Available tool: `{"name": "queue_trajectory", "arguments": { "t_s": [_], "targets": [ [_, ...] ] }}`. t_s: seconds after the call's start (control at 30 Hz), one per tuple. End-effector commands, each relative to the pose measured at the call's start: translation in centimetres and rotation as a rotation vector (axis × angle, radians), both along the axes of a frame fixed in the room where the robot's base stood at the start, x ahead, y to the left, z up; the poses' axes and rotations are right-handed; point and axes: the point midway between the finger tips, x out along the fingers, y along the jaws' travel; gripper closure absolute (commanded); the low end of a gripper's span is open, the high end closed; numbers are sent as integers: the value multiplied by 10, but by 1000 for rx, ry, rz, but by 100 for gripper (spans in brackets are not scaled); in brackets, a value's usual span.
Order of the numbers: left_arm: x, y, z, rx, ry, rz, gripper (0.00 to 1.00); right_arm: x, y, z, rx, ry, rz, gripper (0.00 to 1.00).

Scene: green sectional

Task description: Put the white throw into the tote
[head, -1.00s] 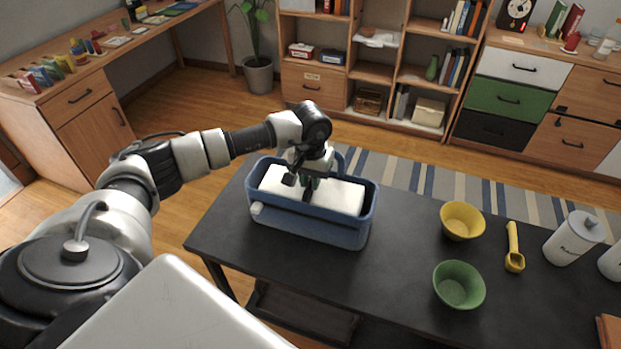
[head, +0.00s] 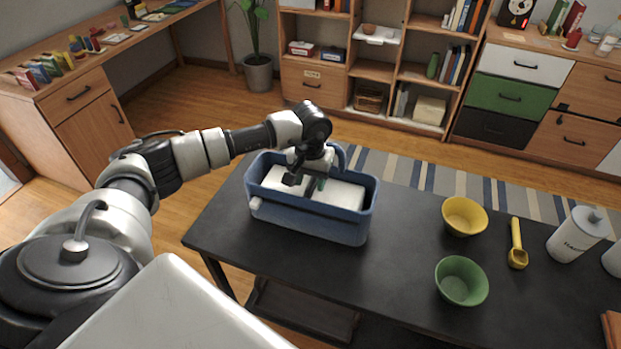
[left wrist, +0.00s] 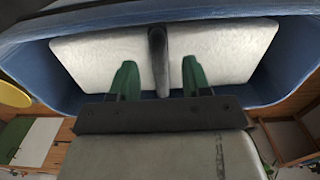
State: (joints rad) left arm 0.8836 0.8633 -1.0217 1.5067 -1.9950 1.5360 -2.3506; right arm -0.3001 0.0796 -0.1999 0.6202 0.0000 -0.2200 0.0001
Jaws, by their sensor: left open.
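The white throw (head: 338,194) lies inside the blue tote (head: 312,220), below its rim. In the left wrist view the throw (left wrist: 222,55) shows as a flat white bundle with a dark band across its middle, between the walls of the tote (left wrist: 72,94). My left gripper (head: 309,182) is over the middle of the tote, pointing down. Its green fingers (left wrist: 159,78) are apart on either side of the band, and I cannot tell whether they touch the throw. The gripper hides part of the throw in the head view. My right gripper is not in view.
The tote stands on a black table (head: 400,215). To its right are a yellow bowl (head: 464,216), a green bowl (head: 461,281), a yellow scoop (head: 516,244) and a white canister (head: 577,234). Shelves (head: 385,70) stand behind, across a striped rug.

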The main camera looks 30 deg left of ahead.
Motion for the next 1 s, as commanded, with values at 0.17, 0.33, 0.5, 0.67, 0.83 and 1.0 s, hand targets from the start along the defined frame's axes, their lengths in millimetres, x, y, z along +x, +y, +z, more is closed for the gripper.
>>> {"name": "queue_trajectory", "arguments": {
  "t_s": [0.17, 0.33, 0.5, 0.67, 0.83, 1.0],
  "targets": [
    [0, 0, 3, 0, 0, 0, 52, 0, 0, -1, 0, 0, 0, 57],
    [0, 1, 29, 1, -4, -1, 52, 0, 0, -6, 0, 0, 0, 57],
    [1, 0, 64, 0, -5, 0, 52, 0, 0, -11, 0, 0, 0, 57],
    [1, 0, 91, 0, -3, 0, 52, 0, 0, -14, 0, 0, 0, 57],
    [0, 0, 106, 0, -1, 0, 52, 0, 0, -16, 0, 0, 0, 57],
    [0, 0, 108, 0, 1, 0, 52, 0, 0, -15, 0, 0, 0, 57]
  ]
}}
